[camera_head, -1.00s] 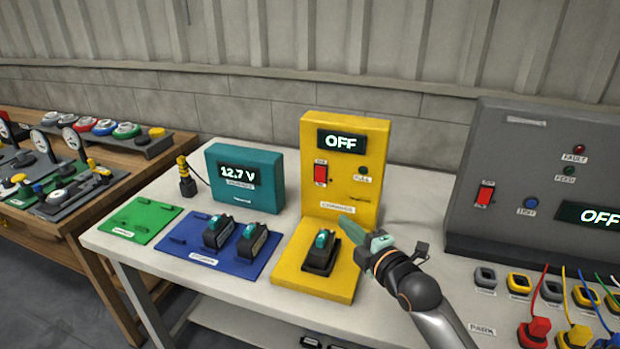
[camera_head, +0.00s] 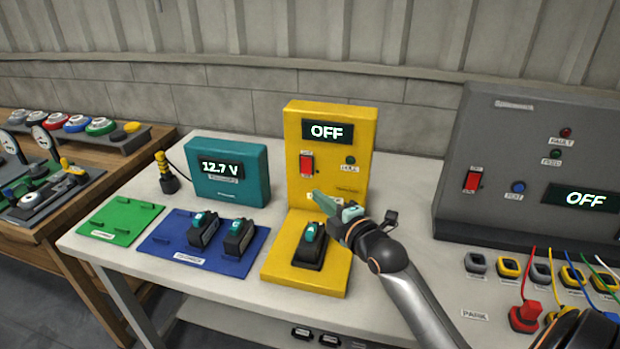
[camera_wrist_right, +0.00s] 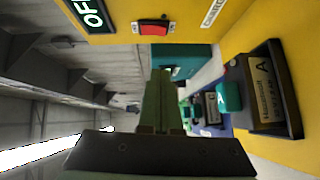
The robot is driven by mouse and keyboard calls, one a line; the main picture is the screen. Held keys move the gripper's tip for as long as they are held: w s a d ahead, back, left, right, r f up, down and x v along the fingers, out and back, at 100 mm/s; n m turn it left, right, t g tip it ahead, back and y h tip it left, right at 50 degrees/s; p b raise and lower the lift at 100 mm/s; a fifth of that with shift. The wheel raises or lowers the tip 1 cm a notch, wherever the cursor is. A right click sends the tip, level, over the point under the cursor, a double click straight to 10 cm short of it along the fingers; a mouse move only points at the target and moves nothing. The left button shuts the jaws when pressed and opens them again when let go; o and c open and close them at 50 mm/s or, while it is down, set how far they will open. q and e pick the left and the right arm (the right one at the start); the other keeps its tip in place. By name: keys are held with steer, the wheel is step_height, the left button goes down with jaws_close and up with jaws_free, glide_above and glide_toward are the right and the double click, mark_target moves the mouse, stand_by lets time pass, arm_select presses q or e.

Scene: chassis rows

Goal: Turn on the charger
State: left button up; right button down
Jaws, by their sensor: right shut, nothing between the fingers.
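The yellow charger (camera_head: 359,168) stands on the white bench. Its display (camera_head: 326,130) reads OFF. A red rocker switch (camera_head: 306,163) sits on its front panel, with a dark indicator lamp (camera_head: 350,161) to the right. A black battery with a teal top (camera_head: 309,249) sits in the charger's base. My right gripper (camera_head: 318,197) is shut and empty in front of the panel, below the switch and above the battery. The right wrist view shows the switch (camera_wrist_right: 152,27) beyond the closed fingers (camera_wrist_right: 160,85), apart from them.
A teal meter (camera_head: 257,178) reading 12.7 V stands left of the charger. A blue mat (camera_head: 180,240) with two batteries and a green mat (camera_head: 117,222) lie left. A grey panel (camera_head: 450,150) and colored cables stand right.

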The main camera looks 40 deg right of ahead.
glide_toward(303, 172)
steer(key=w+a, duration=0.3)
steer(key=shift+w+d+f, duration=0.15)
steer(key=shift+w+d, duration=1.35)
steer(key=shift+d, duration=0.1)
steer(key=shift+w+d+f+b, duration=0.1)
steer(key=shift+d+f+b, duration=0.25)
steer(key=shift+b, duration=0.85)
steer(key=shift+a+r, duration=0.15)
steer(key=shift+r, duration=0.15)
steer(key=shift+f, duration=0.1)
